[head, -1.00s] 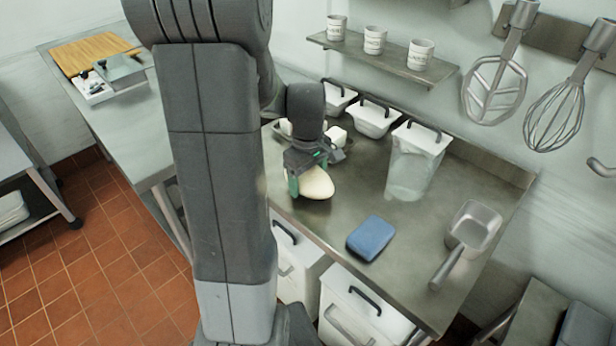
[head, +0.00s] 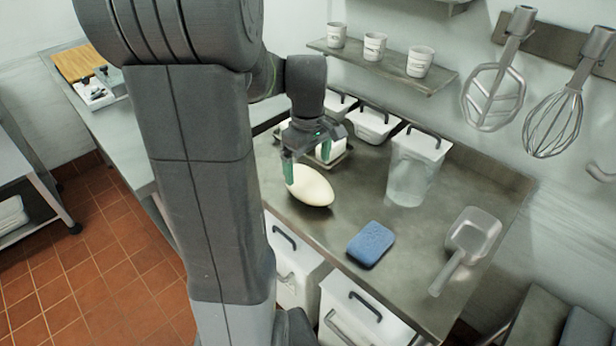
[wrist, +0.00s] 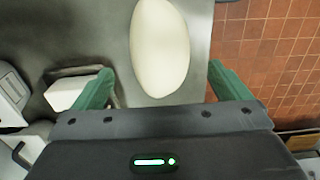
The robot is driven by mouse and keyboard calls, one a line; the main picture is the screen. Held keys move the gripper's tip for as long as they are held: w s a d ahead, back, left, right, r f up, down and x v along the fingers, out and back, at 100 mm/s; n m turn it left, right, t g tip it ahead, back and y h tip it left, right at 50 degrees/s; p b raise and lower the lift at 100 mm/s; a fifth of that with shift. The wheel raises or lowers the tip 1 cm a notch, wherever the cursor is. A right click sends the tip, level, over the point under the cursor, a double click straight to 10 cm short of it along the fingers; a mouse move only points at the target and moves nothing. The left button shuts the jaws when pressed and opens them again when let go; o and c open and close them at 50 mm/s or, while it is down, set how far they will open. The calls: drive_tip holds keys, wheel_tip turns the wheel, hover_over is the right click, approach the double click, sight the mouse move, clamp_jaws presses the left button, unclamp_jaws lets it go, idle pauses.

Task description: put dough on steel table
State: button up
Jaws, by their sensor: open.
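The dough (head: 311,187) is a pale, smooth oval lying on the steel table (head: 320,226), near its front left edge. In the wrist view the dough (wrist: 160,48) lies ahead of and between the line of my fingers, clear of both. My gripper (head: 308,172) is just above and behind the dough in the head view, with its green fingers pointing down.
A blue sponge (head: 371,244), a metal scoop (head: 471,237) and a clear lidded container (head: 413,170) stand to the right. White lidded tubs (head: 372,125) line the back. A small tray (head: 345,156) with white blocks lies behind my gripper. The table's middle is mostly clear.

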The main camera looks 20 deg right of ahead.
sight(308, 175)
drive_tip(key=shift+r, duration=2.55)
